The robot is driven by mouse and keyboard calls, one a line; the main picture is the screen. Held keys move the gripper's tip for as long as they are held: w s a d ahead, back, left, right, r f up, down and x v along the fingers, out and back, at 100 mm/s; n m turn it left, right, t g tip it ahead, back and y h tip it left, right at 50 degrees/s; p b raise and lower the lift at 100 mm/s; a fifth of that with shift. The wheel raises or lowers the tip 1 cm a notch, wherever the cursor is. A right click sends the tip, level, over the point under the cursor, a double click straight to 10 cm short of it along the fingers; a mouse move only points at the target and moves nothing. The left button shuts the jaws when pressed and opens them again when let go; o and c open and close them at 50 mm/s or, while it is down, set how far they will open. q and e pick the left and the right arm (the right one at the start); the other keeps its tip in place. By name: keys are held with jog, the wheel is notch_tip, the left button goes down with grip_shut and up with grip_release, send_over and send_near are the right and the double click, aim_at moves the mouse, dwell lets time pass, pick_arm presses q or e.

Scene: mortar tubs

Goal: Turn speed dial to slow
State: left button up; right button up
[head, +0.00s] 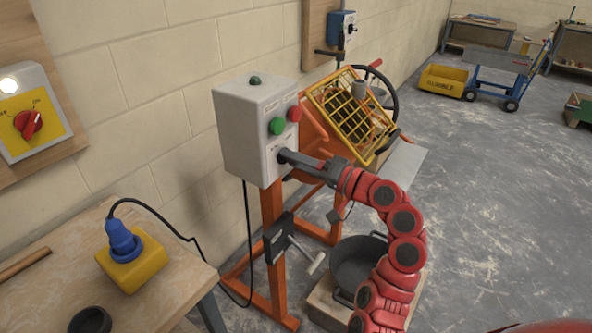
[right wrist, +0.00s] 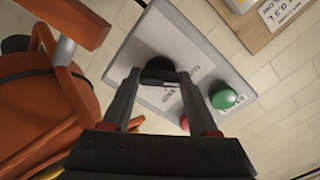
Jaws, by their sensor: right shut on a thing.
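The grey control box (head: 256,125) stands on an orange post, with a green button (head: 277,126) and a red button (head: 294,114) on its front. The dark speed dial (right wrist: 158,72) is low on that front; in the head view my gripper hides most of it. My right gripper (head: 287,157) reaches in from the right and is shut on the dial. In the right wrist view its fingertips (right wrist: 158,80) lie on either side of the dial. A white label beside the dial is partly covered, and I cannot tell the dial's setting. My left gripper is not in view.
The orange mixer with its yellow grid guard (head: 350,112) stands right of the box. A black tub (head: 357,264) sits below my right arm. A workbench (head: 165,290) with a yellow socket box (head: 133,262) is at lower left. Open floor lies to the right.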

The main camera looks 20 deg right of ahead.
dwell(0.3)
jog(key=o, duration=1.4)
jog(key=shift+s+d, duration=0.1)
jog(key=shift+d, duration=0.05)
jog(key=b+v, duration=0.1)
jog(key=v, duration=1.6)
jog(key=shift+s, duration=0.1)
jog(key=shift+f, duration=0.1)
